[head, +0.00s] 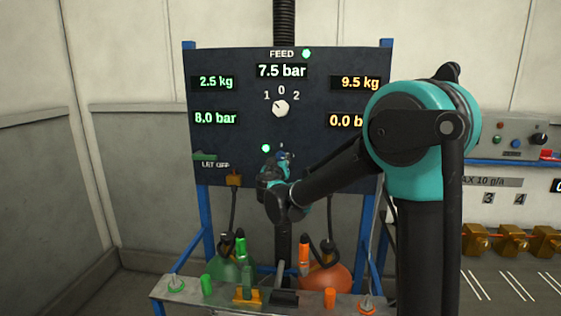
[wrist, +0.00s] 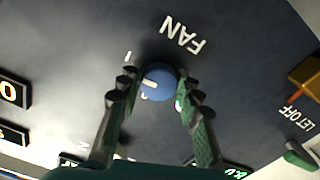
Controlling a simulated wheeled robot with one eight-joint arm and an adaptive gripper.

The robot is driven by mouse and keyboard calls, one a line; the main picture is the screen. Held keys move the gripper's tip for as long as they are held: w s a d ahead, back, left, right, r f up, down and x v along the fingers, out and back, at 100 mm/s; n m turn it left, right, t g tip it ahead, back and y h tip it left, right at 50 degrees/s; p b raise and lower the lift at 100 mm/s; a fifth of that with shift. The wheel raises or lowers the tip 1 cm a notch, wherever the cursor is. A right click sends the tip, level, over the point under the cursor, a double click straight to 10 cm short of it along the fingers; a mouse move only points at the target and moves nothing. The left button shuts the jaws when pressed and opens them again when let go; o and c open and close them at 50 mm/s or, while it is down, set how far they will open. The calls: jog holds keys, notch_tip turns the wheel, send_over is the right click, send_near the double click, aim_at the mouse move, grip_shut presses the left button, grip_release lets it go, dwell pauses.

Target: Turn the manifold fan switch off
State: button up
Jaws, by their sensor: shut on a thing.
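In the wrist view the label appears tilted and nearly upside down, and the pointer mark is at the knob's left side. My gripper (wrist: 153,88) has its two green-and-black fingers closed on either side of the knob. In the head view my gripper (head: 281,160) is at the panel's lower middle and hides most of the knob. A green lamp (head: 265,148) glows just left of it.
A white FEED selector (head: 281,108) sits above, among lit readouts. A green LET OFF lever (head: 205,156) is at the panel's left. Green (head: 232,271) and orange (head: 325,276) tanks stand below. A control box (head: 515,139) and brass valves (head: 510,240) are at right.

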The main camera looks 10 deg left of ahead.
jog(key=n, duration=0.4)
jog(key=shift+d+n, duration=0.1)
jog(key=shift+n, duration=0.3)
jog(key=n, duration=0.4)
jog(key=shift+r, duration=0.15)
jog(key=n, duration=0.5)
jog(key=shift+r, duration=0.1)
jog(key=shift+n, duration=1.8)
jog(key=o, duration=1.2)
jog(key=shift+c, duration=0.2)
jog(key=s, duration=1.2)
